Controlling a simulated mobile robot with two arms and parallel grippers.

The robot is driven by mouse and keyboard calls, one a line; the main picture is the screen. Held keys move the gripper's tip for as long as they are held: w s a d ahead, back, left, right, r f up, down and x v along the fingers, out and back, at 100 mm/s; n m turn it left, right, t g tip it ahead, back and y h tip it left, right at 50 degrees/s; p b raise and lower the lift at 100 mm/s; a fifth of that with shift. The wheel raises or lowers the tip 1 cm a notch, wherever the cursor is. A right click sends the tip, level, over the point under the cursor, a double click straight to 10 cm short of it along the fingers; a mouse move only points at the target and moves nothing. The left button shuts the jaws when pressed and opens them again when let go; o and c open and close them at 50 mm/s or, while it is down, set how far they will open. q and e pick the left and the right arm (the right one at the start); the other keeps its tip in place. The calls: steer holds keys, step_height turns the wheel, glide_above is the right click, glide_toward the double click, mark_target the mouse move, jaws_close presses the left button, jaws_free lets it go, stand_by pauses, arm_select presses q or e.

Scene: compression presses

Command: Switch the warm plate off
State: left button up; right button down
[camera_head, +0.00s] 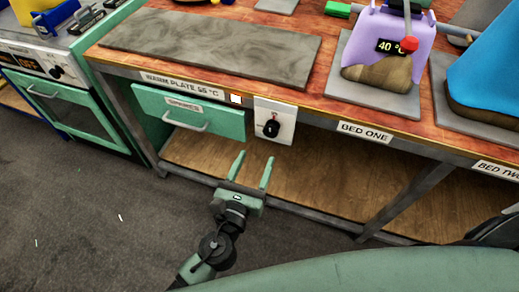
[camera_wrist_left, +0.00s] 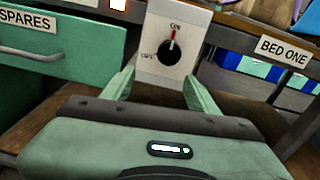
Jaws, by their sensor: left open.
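The warm plate (camera_head: 205,42) is a flat grey slab on the bench top, above a label reading WARM PLATE 55 °C. Its black knob (camera_head: 271,129) sits on a white switch panel (camera_head: 285,112) on the bench front. In the left wrist view, the knob (camera_wrist_left: 170,56) has its red pointer up towards ON; another mark is at its left. A small light (camera_head: 236,99) beside the panel glows. My left gripper (camera_head: 254,157) is open and empty, just below and in front of the panel, its fingers apart and not visibly touching the knob. My right gripper is not in view.
A green SPARES drawer (camera_head: 190,115) with a bar handle is left of the panel. A lower wooden shelf (camera_head: 310,185) lies beneath. A purple press bag reading 40 °C (camera_head: 390,40) stands above BED ONE. A green oven (camera_head: 85,115) is at the left.

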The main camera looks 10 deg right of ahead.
mark_target(269, 134)
arm_select(q)
steer(key=shift+m, duration=0.6)
steer(key=w+d, duration=0.2)
steer(key=w+d+r, duration=0.1)
steer(key=w+d, duration=0.2)
steer(key=shift+w+r, duration=0.2)
steer(key=shift+w, duration=0.15)
jaws_close()
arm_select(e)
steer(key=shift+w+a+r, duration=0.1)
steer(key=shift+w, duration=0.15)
